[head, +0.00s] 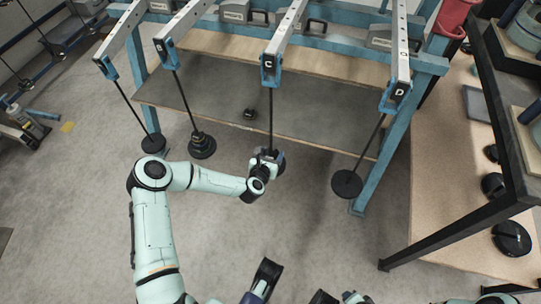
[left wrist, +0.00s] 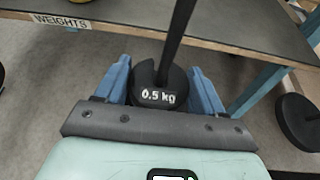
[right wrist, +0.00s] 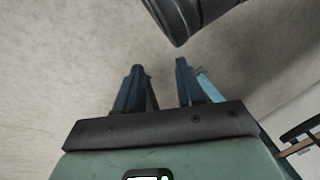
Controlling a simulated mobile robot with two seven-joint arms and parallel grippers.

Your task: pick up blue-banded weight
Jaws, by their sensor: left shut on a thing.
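My left gripper (head: 268,160) is at the lower end of the rod hanging from lever C (head: 269,66). In the left wrist view its blue fingers (left wrist: 160,85) are shut on a black slotted weight marked 0.5 kg (left wrist: 158,98), with the rod passing through it. I see no blue band on this weight; its sides are partly hidden by the fingers. My right gripper (right wrist: 157,80) is open and empty, its fingers apart above the floor. I cannot pick out a blue-banded weight for certain in any view.
Black weights hang from the other levers, including a large disc (head: 347,184) under lever D. A small black weight (head: 249,114) sits on the shelf (head: 210,99). A dark-framed rack and several black weights (head: 511,238) stand at right.

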